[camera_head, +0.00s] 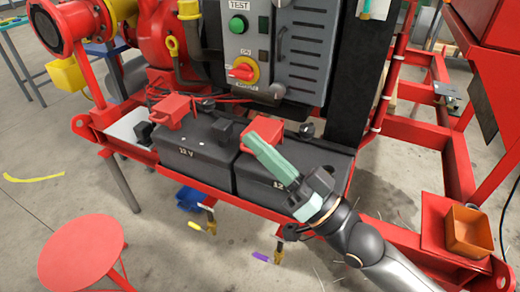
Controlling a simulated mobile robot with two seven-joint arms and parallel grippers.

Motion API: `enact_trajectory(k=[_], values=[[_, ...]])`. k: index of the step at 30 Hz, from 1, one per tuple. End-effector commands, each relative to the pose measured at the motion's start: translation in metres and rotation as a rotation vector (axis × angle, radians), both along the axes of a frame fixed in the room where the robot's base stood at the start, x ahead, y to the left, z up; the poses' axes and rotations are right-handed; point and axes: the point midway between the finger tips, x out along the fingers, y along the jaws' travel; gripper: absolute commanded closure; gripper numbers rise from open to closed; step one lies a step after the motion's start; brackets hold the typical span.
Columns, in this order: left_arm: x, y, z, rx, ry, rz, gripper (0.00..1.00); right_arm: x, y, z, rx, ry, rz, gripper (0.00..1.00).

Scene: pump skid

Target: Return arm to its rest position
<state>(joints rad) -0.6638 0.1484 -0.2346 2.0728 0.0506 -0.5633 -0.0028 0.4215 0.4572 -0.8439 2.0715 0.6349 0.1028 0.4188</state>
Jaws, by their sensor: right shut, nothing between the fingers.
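My right gripper (262,150) comes in from the lower right on a dark arm. Its pale green fingers are shut with nothing between them. In the picture they lie over the right one of two black 12 V batteries (262,186), near a red terminal cover (264,130); I cannot tell whether they touch it. The left battery (195,150) carries another red cover (171,109). My left gripper is not in view.
A control box (238,35) with a green button and a red-yellow switch stands behind the batteries. Red frame rails surround them. An orange bin (468,232) sits at the right. A red round stool (82,250) stands at the lower left. The concrete floor at the left is mostly clear.

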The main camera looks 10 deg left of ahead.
Motion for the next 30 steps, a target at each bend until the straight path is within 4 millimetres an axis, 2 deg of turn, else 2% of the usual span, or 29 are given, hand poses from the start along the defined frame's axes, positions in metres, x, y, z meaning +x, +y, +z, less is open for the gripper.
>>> enact_trajectory(k=[7,11,14,20,24,27,30], values=[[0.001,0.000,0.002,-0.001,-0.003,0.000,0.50,0.001,0.000,-0.001,-0.003,0.004,-0.006,1.00],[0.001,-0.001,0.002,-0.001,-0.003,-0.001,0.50,0.006,-0.004,-0.022,-0.037,0.036,-0.057,1.00],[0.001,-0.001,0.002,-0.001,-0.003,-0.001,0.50,0.012,-0.012,-0.057,-0.103,0.092,-0.141,1.00],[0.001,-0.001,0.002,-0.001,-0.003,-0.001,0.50,0.014,-0.048,-0.162,-0.329,0.262,-0.348,1.00],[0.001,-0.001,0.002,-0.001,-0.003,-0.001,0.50,-0.006,-0.086,-0.245,-0.532,0.411,-0.463,1.00],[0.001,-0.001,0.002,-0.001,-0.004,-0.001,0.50,-0.032,-0.114,-0.298,-0.679,0.517,-0.516,1.00],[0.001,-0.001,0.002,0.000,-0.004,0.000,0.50,-0.061,-0.139,-0.340,-0.807,0.610,-0.548,1.00]])
